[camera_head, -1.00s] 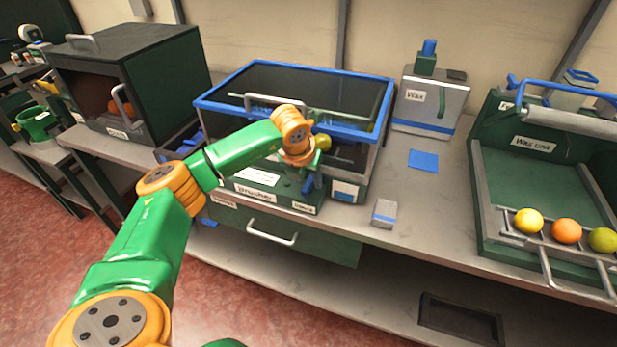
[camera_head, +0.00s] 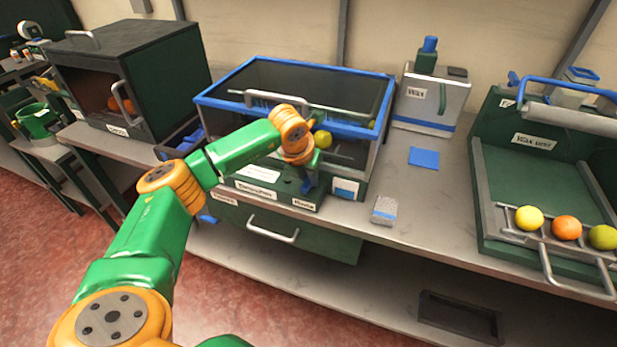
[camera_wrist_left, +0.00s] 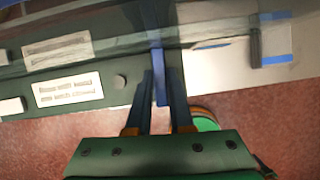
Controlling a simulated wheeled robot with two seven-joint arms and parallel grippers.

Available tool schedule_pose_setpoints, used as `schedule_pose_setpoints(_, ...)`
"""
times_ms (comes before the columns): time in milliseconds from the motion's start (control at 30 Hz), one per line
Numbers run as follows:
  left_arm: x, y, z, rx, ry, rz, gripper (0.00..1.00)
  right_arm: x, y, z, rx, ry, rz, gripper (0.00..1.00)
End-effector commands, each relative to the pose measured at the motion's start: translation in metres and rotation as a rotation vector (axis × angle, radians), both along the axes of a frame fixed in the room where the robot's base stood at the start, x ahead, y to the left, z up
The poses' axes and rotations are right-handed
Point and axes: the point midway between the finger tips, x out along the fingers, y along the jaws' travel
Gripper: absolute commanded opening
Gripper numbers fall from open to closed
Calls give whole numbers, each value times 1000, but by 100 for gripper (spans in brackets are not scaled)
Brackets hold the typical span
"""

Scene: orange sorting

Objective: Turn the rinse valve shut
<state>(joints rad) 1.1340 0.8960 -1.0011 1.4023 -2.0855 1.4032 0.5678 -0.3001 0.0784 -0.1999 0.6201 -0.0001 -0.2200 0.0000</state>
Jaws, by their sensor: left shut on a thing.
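The rinse valve (camera_wrist_left: 159,62) shows in the left wrist view as a narrow blue lever on the front of the dark green washer. My left gripper (camera_wrist_left: 160,98) is shut on this lever, with one dark finger on each side. In the head view the left gripper (camera_head: 309,181) is at the washer's front, just above the "Rinse" label (camera_head: 303,204), and it mostly hides the valve. The washer (camera_head: 225,100) is a glass-sided tank with a blue rim. A yellow-green fruit (camera_head: 323,139) shows behind the wrist. My right gripper is not in view.
A wax unit (camera_head: 535,185) with several fruits on its front rail stands at right. A small grey block (camera_head: 384,211) and a blue pad (camera_head: 423,157) lie on the counter. A handled drawer (camera_head: 274,230) is below the washer. A dark oven-like box (camera_head: 130,80) stands left.

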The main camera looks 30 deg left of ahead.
Motion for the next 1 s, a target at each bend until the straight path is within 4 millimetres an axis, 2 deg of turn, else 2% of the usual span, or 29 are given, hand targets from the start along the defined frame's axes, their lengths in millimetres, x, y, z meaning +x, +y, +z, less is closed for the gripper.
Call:
schedule_pose_setpoints(333, 0, 2, 0, -1, -1, -277, 0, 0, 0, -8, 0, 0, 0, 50)
schedule_pose_setpoints(1000, 2, 5, 1, -2, -3, -834, 0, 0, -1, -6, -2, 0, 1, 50)
